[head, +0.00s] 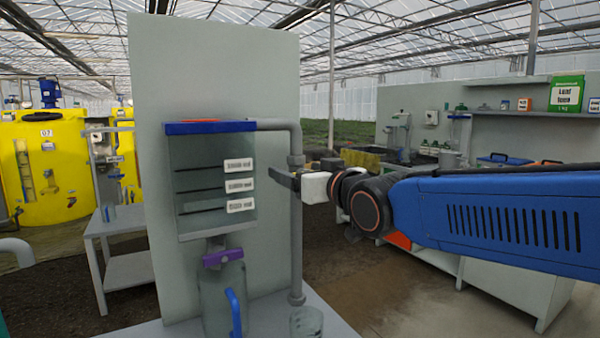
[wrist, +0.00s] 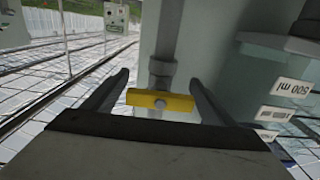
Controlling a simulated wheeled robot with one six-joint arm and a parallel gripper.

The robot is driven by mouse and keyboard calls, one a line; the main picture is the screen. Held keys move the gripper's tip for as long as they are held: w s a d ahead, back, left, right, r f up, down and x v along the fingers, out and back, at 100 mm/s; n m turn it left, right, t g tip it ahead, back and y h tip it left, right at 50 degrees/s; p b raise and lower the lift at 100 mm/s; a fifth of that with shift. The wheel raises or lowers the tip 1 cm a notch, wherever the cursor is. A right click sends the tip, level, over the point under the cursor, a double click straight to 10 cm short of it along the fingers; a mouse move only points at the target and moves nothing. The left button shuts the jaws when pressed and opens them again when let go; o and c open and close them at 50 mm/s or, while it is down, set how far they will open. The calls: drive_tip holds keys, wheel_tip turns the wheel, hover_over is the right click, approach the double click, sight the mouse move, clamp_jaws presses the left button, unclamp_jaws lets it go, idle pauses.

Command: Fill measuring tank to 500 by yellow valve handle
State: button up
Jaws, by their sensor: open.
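The measuring tank (head: 212,180) hangs on a grey panel, a clear box with a blue rim, dark level lines and white labels. Its labels also show in the wrist view, one reading 500 ml (wrist: 292,88). I cannot make out any liquid level. The yellow valve handle (wrist: 160,101) sits crosswise on the grey pipe in the wrist view; in the head view my gripper hides it. My gripper (wrist: 160,78) is open, with one finger on each side of the handle. It also shows in the head view (head: 284,178), at the pipe right of the tank.
A purple valve handle (head: 223,258) sits under the tank, above a clear jug with a blue handle (head: 233,312). A clear beaker (head: 306,322) stands to its right. The grey pipe (head: 297,235) runs down the panel. Yellow tanks (head: 48,165) and a bench are further back.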

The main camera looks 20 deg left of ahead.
drive_tip(key=c, duration=1.1)
drive_tip(key=shift+o, duration=0.2)
drive_tip(key=shift+n, duration=1.5)
drive_tip(key=o, duration=1.1)
drive_tip(key=shift+c, duration=0.2)
drive_tip(key=shift+s+d, duration=0.1)
drive_tip(key=v, duration=1.7)
drive_tip(key=shift+s, duration=0.15)
